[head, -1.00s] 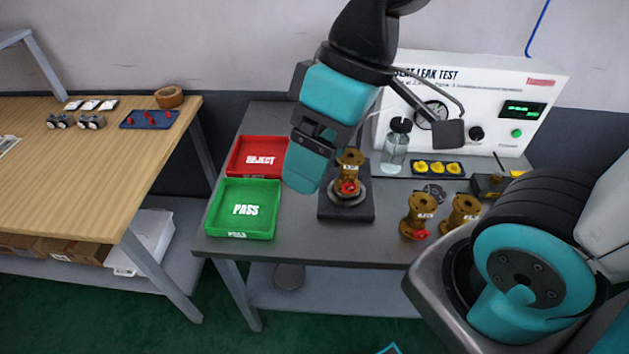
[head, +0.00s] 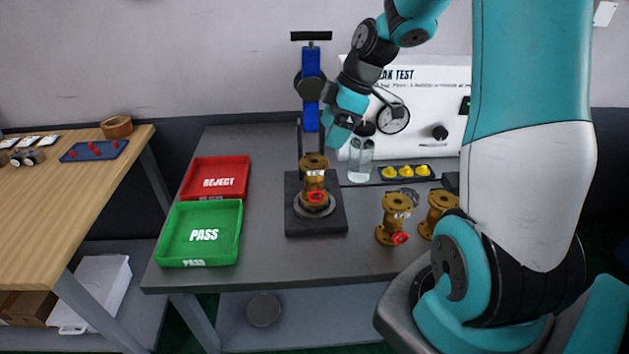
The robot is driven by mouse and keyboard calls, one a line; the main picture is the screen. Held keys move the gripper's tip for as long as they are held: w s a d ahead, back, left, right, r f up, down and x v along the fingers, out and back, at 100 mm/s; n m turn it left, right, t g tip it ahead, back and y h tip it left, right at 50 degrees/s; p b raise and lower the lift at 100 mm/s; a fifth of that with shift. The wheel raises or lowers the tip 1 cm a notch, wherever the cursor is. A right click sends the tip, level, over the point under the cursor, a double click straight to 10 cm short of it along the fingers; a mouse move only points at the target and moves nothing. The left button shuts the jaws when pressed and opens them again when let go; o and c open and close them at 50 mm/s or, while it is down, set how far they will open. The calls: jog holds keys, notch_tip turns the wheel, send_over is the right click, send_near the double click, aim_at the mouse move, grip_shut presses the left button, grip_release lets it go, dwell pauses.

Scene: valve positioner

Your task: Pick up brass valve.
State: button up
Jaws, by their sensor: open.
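One brass valve (head: 314,168) with a red part low on its front stands upright on the round seat of a dark test block (head: 316,228). Two similar brass valves stand upright on the bench to its right, a nearer one (head: 395,212) and another (head: 440,206) partly hidden by my arm.
A red REJECT tray (head: 243,187) and a green PASS tray (head: 238,238) sit at the left of the bench. The leak tester (head: 440,75), a clear bottle (head: 360,165) and a strip of yellow parts (head: 407,174) stand behind. Grey bench between tray and block is clear.

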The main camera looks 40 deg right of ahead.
aim_at(316, 161)
jog(key=p+x, duration=0.1)
jog(key=x, duration=0.9)
jog(key=shift+f, duration=0.2)
jog(key=c, duration=1.3)
